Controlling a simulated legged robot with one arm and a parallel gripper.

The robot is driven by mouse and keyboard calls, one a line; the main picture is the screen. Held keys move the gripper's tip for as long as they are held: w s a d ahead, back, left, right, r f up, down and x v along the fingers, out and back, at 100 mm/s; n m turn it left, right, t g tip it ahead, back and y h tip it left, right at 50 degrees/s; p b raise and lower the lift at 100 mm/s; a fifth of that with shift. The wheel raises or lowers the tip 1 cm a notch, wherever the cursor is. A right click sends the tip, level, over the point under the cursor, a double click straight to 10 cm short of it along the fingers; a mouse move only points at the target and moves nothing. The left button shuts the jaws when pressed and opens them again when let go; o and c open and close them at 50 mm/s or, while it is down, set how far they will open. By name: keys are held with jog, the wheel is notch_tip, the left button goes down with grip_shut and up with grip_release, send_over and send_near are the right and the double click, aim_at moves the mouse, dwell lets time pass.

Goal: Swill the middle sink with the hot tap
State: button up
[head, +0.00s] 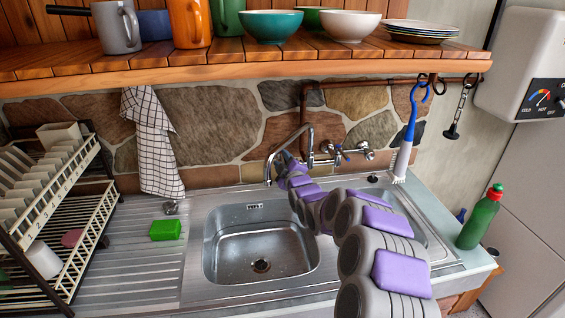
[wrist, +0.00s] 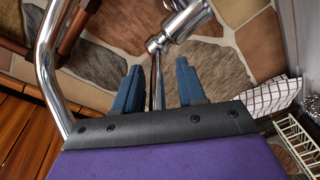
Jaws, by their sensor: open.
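The steel sink basin (head: 225,245) is open to view left of my arm, with a dark drain in its floor. A second basin (head: 432,240) shows at the right, mostly hidden by my arm. The chrome mixer tap (head: 362,150) is on the stone wall, its curved spout (head: 269,165) over the basin's back edge. In the wrist view the tap body (wrist: 180,25) and spout (wrist: 45,60) are close. My gripper (wrist: 158,65) is open, with a thin metal lever (wrist: 157,80) between its blue fingers. Contact cannot be told. Which lever is hot is unclear. No water shows.
A green sponge (head: 165,230) lies on the drainboard beside a dish rack (head: 60,215). A checked towel (head: 153,140) hangs on the wall. A wooden shelf (head: 240,66) with crockery overhangs the sink. A blue brush (head: 408,135) and green bottle (head: 480,218) are at the right.

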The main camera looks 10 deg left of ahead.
jog(key=shift+w, duration=0.15)
jog(key=shift+c, duration=0.5)
jog(key=c, duration=0.5)
grip_shut()
jog(key=shift+a+f, duration=0.1)
